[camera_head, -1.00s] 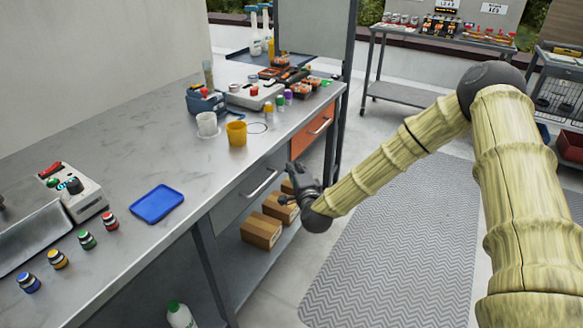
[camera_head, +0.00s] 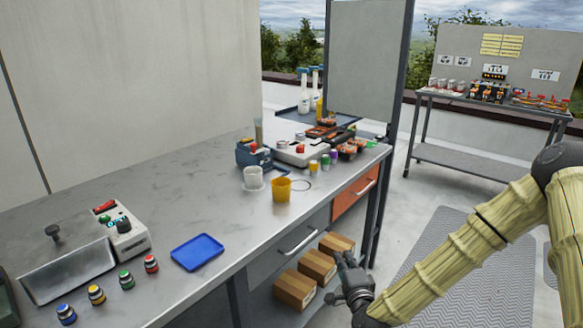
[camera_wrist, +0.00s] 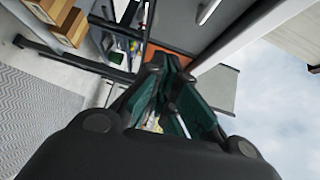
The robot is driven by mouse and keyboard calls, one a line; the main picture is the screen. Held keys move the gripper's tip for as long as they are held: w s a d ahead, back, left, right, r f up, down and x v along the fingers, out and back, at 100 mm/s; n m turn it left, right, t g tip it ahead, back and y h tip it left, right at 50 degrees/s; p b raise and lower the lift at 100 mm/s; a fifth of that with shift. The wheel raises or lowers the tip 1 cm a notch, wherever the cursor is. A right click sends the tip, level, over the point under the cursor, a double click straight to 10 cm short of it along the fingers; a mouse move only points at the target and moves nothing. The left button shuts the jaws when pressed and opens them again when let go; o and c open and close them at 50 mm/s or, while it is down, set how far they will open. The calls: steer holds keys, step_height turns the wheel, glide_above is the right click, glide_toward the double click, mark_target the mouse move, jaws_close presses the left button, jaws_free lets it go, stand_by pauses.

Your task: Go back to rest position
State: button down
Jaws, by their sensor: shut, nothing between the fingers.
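My gripper (camera_head: 346,268) is in front of the workbench, below the level of its top and near the grey drawer. It is shut and holds nothing. In the wrist view my gripper (camera_wrist: 165,72) shows its dark green fingers, with the bench's underside and an orange drawer front beyond. My arm reaches in from the right side of the head view and bends down to the gripper. The gripper appears apart from the bench and from the cardboard boxes (camera_head: 317,266) on the lower shelf, though the depth gap is hard to judge.
The workbench (camera_head: 140,200) carries a blue tray (camera_head: 197,252), a yellow cup (camera_head: 281,189), a white cup (camera_head: 252,178) and several small jars. An orange drawer (camera_head: 354,197) is at its far end. A patterned floor mat (camera_head: 440,260) lies clear to the right; a rack (camera_head: 470,160) stands behind.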

steer(key=s+a+f+n+g+y, duration=0.1)
steer(key=s+a+f+n+g, duration=0.2)
steer(key=s+f, duration=0.3)
steer(key=s+a+f+n+g+y, duration=0.1)
steer(key=s+a+f+n+g, duration=0.2)
steer(key=f, duration=0.6)
steer(key=s+d+f+n+g, duration=0.1)
steer(key=s+f+n+g, duration=0.2)
steer(key=s+f, duration=0.35)
steer(key=s+f+n+g, duration=0.3)
steer(key=s+f, duration=0.1)
steer(key=s, duration=0.6)
steer(key=s+d+f+n+g+h, duration=0.1)
steer(key=s+d+f+n+g, duration=0.15)
steer(key=s, duration=0.55)
steer(key=s+d+f+n+g+h, duration=0.1)
steer(key=s+d+n+g, duration=0.2)
steer(key=s, duration=0.6)
step_height(320, 180, up, 12)
steer(key=d+p, duration=0.1)
steer(key=p, duration=1.1)
steer(key=shift+s+r+m+h+p, duration=0.15)
steer(key=shift+s+m+h+p, duration=0.15)
steer(key=shift+m+p, duration=0.05)
